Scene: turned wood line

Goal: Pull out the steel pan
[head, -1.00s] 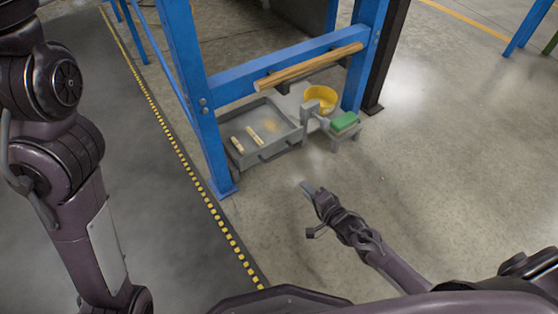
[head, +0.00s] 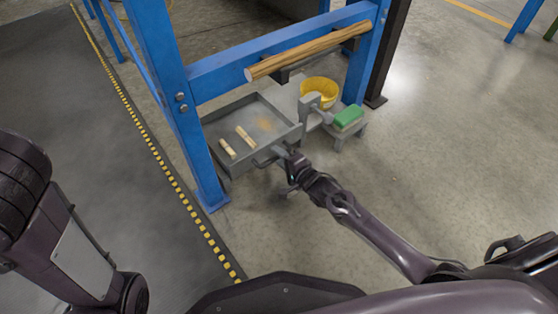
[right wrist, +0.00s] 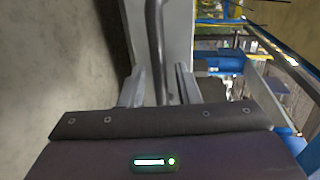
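The steel pan (head: 215,127) is a grey, shallow, low-walled tray on the floor under the blue frame. Two short pale wood pieces and a tan patch of dust lie in it. My right gripper (head: 275,154) is at the pan's front wall, at its bar handle. In the right wrist view, the handle (right wrist: 155,45) runs between the two fingers of the gripper (right wrist: 159,88), which stand apart with gaps beside the bar. In the head view my gripper hides part of the handle. My left arm shows at the left, but its gripper is out of view.
A blue post (head: 180,110) stands close at the pan's left, and a wooden rail (head: 310,50) crosses above. The floor in front (head: 250,220) is clear.

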